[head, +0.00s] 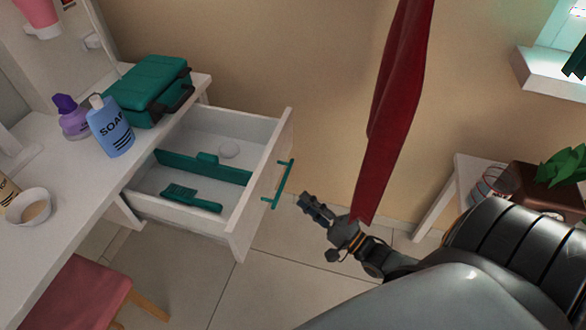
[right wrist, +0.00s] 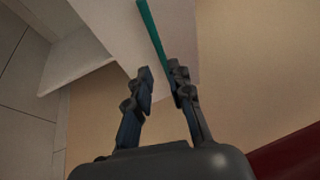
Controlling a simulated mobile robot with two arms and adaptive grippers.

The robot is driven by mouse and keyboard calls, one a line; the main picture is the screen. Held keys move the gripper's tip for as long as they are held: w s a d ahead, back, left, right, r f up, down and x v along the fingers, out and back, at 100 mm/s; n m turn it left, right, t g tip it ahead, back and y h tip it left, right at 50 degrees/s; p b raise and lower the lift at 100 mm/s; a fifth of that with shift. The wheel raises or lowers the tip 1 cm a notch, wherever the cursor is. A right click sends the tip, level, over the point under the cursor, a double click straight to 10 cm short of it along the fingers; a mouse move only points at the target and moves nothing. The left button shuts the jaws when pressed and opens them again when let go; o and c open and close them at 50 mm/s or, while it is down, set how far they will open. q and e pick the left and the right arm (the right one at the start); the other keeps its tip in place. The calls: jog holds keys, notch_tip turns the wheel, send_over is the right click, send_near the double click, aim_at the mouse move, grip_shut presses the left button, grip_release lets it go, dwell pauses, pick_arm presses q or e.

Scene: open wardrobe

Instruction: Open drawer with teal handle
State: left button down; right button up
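The white drawer (head: 270,172) is pulled out from the white dressing table, and its inside shows. Its teal handle (head: 278,184) is a bar on the front face. My left gripper is not in view.
A teal case (head: 150,88), a blue soap bottle (head: 110,128), a purple bottle (head: 72,120) and a white bowl (head: 29,207) stand on the table. A pink stool (head: 75,300) is below. A red cloth (head: 398,110) hangs close behind my right gripper. A side table (head: 455,180) stands right.

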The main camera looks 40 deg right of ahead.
jog(key=shift+v, duration=1.55)
